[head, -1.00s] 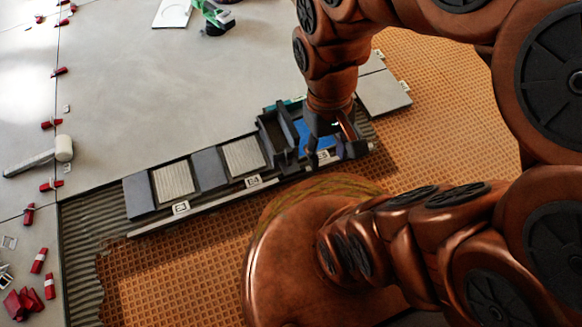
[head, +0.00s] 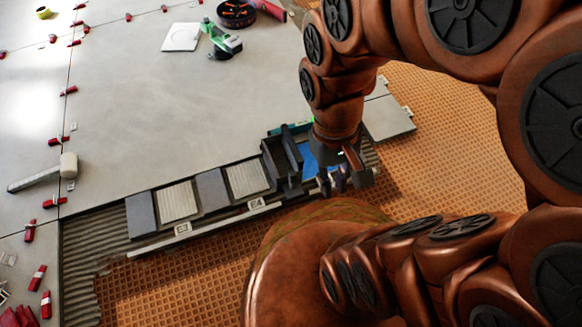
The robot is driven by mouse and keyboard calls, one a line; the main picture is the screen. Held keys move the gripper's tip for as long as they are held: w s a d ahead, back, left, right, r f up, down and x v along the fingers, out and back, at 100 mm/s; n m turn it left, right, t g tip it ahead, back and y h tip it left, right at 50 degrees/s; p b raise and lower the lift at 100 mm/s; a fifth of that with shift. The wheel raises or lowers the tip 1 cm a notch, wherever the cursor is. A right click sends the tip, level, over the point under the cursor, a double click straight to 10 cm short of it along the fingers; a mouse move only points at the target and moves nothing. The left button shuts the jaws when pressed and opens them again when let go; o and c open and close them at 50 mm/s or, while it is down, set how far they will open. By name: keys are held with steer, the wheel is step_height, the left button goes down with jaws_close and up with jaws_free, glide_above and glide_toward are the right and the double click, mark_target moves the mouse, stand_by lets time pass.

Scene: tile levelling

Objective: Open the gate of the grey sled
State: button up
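The sled appears to be the dark grey, high-walled box (head: 284,160) at the right part of the long tile strip, left of my gripper. A blue surface (head: 308,160) shows between it and my gripper. I cannot make out the gate; my gripper and wrist cover the sled's right side. My gripper (head: 346,180) points down at the front right of the sled, close to the strip's front edge. Its dark fingers are small and partly merged with the things behind them, so I cannot tell their opening or any contact.
A pale rail (head: 205,230) with labels E3 and E4 runs along the strip's front. Two light tiles (head: 178,201) lie left of the sled. A white-headed mallet (head: 68,165), red wedges (head: 56,202) and a green tool (head: 222,42) lie on the large tiles. Orange matting (head: 450,130) is clear at right.

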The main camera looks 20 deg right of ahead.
steer(key=shift+g, duration=0.3)
steer(key=r+p, duration=0.3)
steer(key=s+r+p, duration=0.1)
steer(key=r+p, duration=0.2)
steer(key=r, duration=0.1)
steer(key=s+r+p, duration=0.1)
steer(key=r+p, duration=0.3)
steer(key=shift+r, duration=0.25)
jaws_close()
steer(key=shift+s, duration=0.2)
